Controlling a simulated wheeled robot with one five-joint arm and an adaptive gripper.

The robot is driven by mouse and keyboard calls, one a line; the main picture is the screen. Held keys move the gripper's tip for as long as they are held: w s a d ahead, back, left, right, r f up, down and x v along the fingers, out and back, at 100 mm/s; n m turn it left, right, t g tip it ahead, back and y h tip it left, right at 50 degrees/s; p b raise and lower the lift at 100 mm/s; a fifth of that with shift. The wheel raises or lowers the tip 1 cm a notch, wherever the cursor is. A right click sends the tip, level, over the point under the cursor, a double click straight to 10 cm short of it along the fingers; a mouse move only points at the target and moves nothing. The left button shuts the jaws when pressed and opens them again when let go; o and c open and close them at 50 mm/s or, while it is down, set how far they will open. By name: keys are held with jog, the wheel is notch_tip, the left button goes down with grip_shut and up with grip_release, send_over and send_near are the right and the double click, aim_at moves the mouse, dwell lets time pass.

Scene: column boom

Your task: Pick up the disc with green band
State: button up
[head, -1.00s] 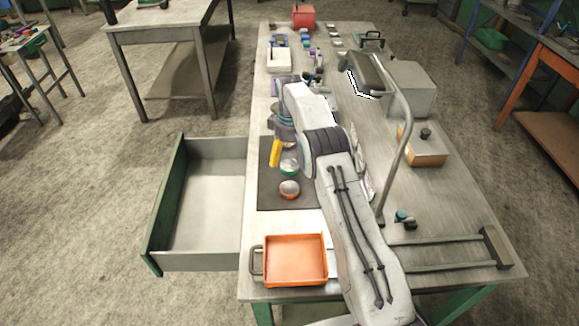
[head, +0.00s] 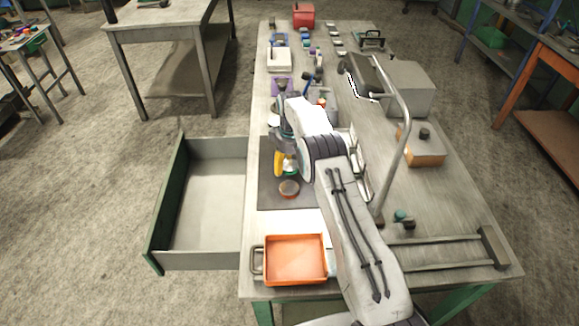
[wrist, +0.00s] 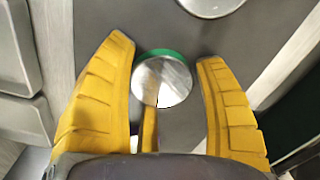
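The disc with green band (wrist: 175,82) has a shiny silver top and a green rim. It lies on the dark mat (head: 267,200). In the wrist view it sits between the yellow fingers of my gripper (wrist: 166,50), with a gap on each side. My gripper is open and holds nothing. A narrow yellow part reaches the disc's lower edge in that view. In the head view my gripper (head: 283,170) stands at the disc and hides most of it; a bit of green shows beside the yellow finger.
A disc with an orange-red band (head: 289,188) lies nearer on the mat. Another silver disc (wrist: 210,4) shows at the wrist view's top edge. An orange tray (head: 296,260) is at the table's near end. An open drawer (head: 210,200) juts out left. A bent metal pipe (head: 402,150) rises right of my arm.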

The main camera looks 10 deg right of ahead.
jog(key=c, duration=0.8)
jog(key=shift+c, duration=0.3)
jog(key=shift+r, duration=0.15)
